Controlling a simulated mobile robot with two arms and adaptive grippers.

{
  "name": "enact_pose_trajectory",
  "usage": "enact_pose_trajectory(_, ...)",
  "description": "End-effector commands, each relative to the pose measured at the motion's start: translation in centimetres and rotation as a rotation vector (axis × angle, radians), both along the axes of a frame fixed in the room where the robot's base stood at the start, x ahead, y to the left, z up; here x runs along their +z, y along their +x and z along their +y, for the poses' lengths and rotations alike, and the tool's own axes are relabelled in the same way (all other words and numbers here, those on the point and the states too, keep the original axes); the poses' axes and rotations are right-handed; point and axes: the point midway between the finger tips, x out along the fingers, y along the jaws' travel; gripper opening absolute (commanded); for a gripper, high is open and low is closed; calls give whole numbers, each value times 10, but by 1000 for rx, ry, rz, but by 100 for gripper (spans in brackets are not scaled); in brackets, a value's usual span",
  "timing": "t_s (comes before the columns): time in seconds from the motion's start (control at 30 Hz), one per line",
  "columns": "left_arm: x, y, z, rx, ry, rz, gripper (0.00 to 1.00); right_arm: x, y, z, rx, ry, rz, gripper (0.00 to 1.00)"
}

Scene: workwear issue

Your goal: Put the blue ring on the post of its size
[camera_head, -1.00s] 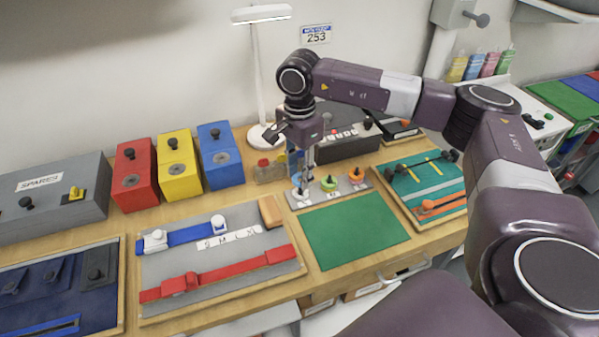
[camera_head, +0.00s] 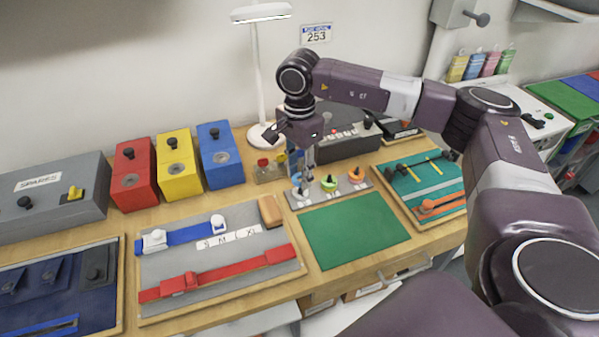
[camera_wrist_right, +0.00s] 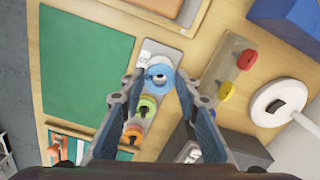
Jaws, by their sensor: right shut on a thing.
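The blue ring (camera_head: 299,190) is at the left end of a grey post board (camera_head: 314,198). My right gripper (camera_head: 301,173) points down over that end. In the wrist view its two fingertips (camera_wrist_right: 157,82) lie on either side of the blue ring, shut on it. I cannot tell how far down the post the ring sits. A green ring (camera_head: 329,185) and an orange ring (camera_head: 356,177) are on the same board. My left gripper is out of view.
A green mat (camera_head: 355,230) lies clear in front of the board. A small block with coloured knobs (camera_head: 268,173) stands behind left. A white lamp (camera_head: 258,80) and a dark box (camera_head: 345,143) stand behind. A teal tool board (camera_head: 425,180) is on the right.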

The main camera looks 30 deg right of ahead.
Motion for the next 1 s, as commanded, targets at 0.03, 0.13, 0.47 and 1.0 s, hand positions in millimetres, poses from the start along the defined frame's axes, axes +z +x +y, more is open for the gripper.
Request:
enact_pose_trajectory(0.03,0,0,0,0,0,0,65,0,0,0,0,0,0,22)
enact_pose_trajectory(0.13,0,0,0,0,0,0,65,0,0,0,0,0,0,22)
enact_pose_trajectory(0.47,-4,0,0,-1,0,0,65,-5,0,0,0,0,0,22)
enact_pose_trajectory(1.0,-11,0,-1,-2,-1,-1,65,-13,0,0,0,0,-1,22)
